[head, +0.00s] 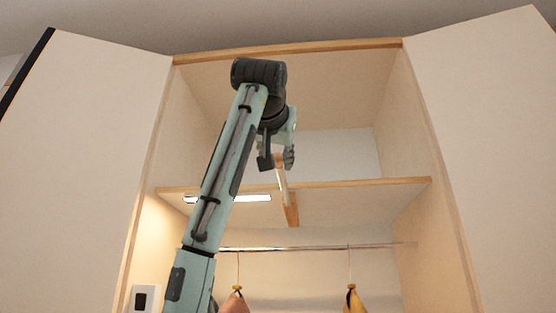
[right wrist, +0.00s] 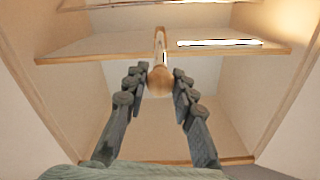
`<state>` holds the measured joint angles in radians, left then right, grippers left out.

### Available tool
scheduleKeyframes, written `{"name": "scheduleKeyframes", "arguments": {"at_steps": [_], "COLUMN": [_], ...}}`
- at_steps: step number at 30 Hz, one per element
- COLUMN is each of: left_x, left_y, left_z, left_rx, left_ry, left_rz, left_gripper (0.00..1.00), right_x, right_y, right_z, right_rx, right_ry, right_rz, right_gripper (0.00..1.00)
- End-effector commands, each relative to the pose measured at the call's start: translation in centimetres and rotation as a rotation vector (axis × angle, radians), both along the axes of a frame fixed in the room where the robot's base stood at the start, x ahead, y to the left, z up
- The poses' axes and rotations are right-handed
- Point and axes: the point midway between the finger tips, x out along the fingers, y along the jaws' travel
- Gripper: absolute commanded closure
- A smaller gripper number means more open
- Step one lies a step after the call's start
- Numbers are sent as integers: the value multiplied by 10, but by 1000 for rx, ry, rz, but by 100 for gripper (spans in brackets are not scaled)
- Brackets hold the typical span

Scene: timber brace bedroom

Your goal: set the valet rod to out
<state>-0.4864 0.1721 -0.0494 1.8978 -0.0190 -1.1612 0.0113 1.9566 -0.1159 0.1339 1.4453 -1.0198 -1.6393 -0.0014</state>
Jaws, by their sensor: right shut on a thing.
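The valet rod (head: 283,183) is a pale rod with a round wooden knob at its end. It sits at the middle of the wardrobe shelf's front edge, above a wooden bracket (head: 291,211). My right gripper (head: 277,160) is at the rod's upper end, shut on it. In the right wrist view the knob of the rod (right wrist: 160,80) lies between the two fingers of the gripper (right wrist: 159,84). The fingers partly hide the rod's end in the head view. My left gripper is not in view.
The wardrobe doors (head: 90,140) and (head: 490,130) stand open on both sides. A shelf (head: 370,184) with a lit strip (head: 245,198) crosses the wardrobe. Below, a hanging rail (head: 310,247) carries a pink garment (head: 234,303) and a yellow garment (head: 354,301).

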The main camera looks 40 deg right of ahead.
Motion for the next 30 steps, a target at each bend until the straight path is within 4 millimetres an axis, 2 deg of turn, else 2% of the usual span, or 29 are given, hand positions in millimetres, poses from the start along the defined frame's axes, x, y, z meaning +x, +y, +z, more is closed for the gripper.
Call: {"name": "scheduleKeyframes", "arguments": {"at_steps": [6,16,17,21,30], "left_x": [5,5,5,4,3], "left_y": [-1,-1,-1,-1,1], "left_z": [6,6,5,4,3], "left_rx": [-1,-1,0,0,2], "left_ry": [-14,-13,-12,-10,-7], "left_rz": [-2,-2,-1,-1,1], "left_gripper": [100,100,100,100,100], "right_x": [-2,-2,-2,-2,-2], "right_y": [2,2,2,2,3], "right_z": [0,0,1,0,0], "right_rx": [-1,-1,-1,-1,-1], "right_ry": [-1,-1,-1,-1,-1], "right_rz": [0,-1,-1,-1,-1], "right_gripper": [100,100,71,54,53]}}
